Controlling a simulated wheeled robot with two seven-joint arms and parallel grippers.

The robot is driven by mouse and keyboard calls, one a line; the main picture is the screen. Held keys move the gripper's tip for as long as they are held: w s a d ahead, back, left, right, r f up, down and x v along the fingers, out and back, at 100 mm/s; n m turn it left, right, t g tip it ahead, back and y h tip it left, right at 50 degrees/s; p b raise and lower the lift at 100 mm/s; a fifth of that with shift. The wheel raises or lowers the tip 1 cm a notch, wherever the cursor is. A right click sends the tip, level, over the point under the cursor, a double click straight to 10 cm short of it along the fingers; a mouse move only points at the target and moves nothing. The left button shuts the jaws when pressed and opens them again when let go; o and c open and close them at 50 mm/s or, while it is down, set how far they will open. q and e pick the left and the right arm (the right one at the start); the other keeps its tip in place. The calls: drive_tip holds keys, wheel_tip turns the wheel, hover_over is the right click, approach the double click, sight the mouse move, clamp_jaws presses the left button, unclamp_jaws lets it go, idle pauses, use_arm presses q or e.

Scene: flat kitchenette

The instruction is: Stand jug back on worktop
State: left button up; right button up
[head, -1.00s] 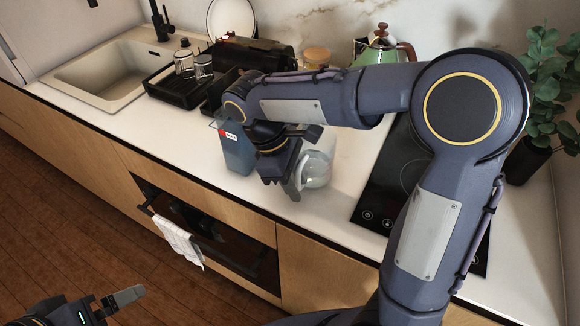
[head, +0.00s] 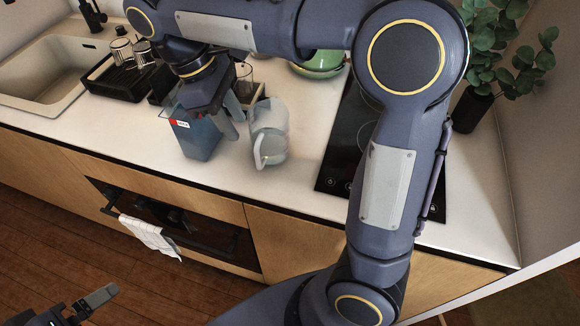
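The clear jug (head: 271,130) stands on the white worktop (head: 300,165), looking upright or nearly so, with its handle toward the front left. My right gripper (head: 232,118) points down just left of the jug. Its fingers look apart and empty, with a small gap to the jug. The gripper is above and partly in front of a blue translucent container (head: 198,138) with a red and white label. My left gripper (head: 98,298) is low at the bottom left, over the floor, only partly in frame and away from the jug.
A black tray (head: 125,80) with glasses and a sink (head: 45,80) are at left. A plant (head: 500,60) stands at right. Worktop front of the jug is clear.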

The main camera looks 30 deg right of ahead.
drive_tip(key=s+d+f+m+t+y, duration=0.3)
drive_tip(key=s+f+m+t, duration=0.1)
drive_tip(key=s, duration=0.4)
drive_tip(key=s+d+f+m+t+y, duration=0.3)
drive_tip(key=s+f+m+t, duration=0.1)
drive_tip(key=s+m, duration=0.3)
drive_tip(key=shift+s+d+f+m+y, duration=0.2)
drive_tip(key=shift+s+f+m+y, duration=0.1)
drive_tip(key=shift+s+f, duration=0.2)
